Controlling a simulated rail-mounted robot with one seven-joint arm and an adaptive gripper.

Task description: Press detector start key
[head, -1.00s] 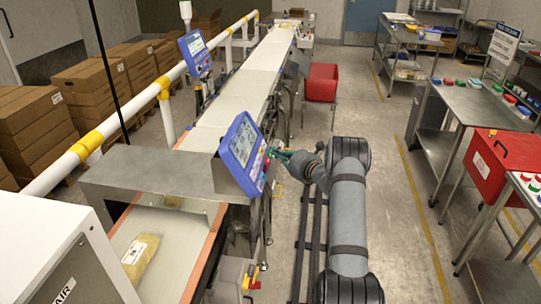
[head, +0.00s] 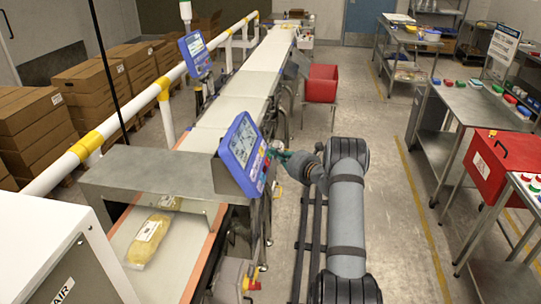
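The detector's blue control panel (head: 243,153) stands tilted at the right side of the metal detector tunnel (head: 150,172). It has a lit screen and a column of small coloured keys (head: 258,163) along its right side. Which of these is the start key is too small to tell. My gripper (head: 277,154) is at the right edge of the panel, pointing left toward the keys. Its fingertips are small and partly hidden by the panel edge. I cannot tell whether it touches a key, or whether it is open or shut.
A second blue panel (head: 195,53) stands farther along the line. A red bin (head: 321,83) stands right of the conveyor. The floor aisle right of my arm is clear.

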